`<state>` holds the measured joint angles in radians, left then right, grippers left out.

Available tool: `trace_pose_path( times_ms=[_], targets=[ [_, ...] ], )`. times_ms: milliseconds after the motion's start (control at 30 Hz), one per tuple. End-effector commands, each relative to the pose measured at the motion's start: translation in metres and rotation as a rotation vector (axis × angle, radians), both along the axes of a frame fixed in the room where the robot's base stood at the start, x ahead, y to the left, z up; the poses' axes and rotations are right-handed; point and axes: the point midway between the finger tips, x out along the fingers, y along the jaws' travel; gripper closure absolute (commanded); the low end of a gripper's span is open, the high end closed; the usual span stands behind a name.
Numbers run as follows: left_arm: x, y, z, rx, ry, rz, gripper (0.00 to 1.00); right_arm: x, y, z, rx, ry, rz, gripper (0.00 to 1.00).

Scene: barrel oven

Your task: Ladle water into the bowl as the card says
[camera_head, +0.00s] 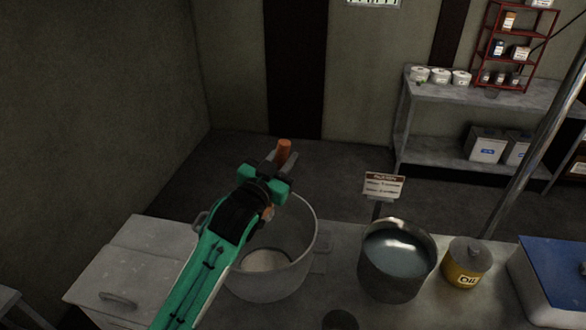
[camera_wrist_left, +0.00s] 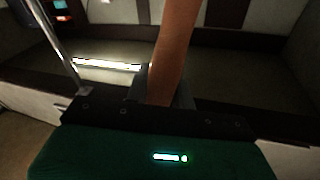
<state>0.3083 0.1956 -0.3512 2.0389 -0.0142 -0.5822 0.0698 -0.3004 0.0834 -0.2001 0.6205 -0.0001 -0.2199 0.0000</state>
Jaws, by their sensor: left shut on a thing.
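My left gripper (camera_head: 278,165) is shut on an upright brown handle, likely the ladle's (camera_head: 284,147). The handle also rises from between the jaws in the left wrist view (camera_wrist_left: 174,50). The gripper is above the far side of the large grey bowl (camera_head: 312,250), which has pale material in its bottom. The ladle's lower end is hidden behind my arm. A metal pot (camera_head: 428,272) of bluish-grey water stands to the bowl's right. The card (camera_head: 384,186) stands behind the pot; its small print is too blurred to read. My right gripper is not in view.
A yellow oil tin (camera_head: 466,263) stands right of the pot, and a blue-lidded box (camera_head: 555,265) is beyond it. A pale lidded chest (camera_head: 125,270) is at the left. A slanting metal pole (camera_head: 525,170) rises at the right. Shelves stand at the back right.

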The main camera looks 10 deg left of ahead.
Motion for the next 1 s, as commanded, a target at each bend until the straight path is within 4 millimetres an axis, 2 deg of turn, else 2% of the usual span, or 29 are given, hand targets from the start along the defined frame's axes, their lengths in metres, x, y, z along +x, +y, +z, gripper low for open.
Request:
trace_pose_path(
  times_ms=[433, 767, 1000],
  targets=[
    [0.001, 0.045, 0.019, -0.287, 0.002, 0.001, 1.0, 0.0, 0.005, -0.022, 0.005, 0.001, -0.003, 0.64],
    [0.001, 0.08, 0.02, -0.505, 0.006, 0.0, 1.0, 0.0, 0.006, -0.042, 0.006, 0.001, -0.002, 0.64],
    [0.002, 0.105, 0.016, -0.66, 0.011, 0.0, 1.0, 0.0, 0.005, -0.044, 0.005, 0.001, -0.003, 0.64]
  ],
)
